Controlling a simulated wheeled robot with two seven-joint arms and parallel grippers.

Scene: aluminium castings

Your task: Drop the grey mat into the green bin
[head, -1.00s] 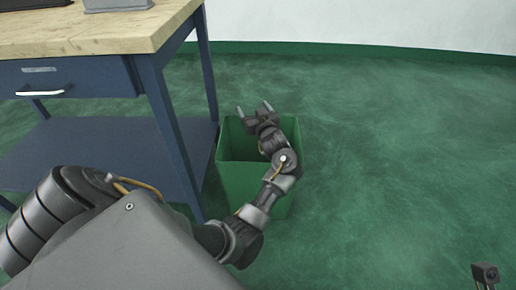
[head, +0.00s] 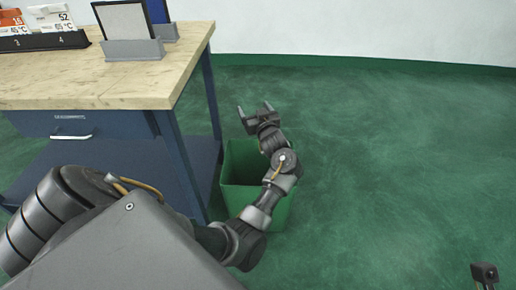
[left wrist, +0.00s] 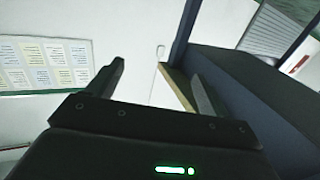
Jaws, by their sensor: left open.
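The green bin (head: 240,180) stands on the floor beside the workbench, with its open top facing up. My left gripper (head: 255,108) is open, its two fingers apart with nothing between them. It shows just beyond the bin's far rim in the head view, and my left forearm crosses over the bin's right side. In the left wrist view the open fingers (left wrist: 155,85) also have nothing between them. The part of the bin's inside that shows is dark. I cannot make out a grey mat in either view.
The workbench (head: 110,75), with a wooden top and blue frame, stands left of the bin, one leg close to it. A grey holder (head: 133,50) with a framed panel and a card rack (head: 45,41) stand on top. The green floor (head: 400,150) to the right is clear.

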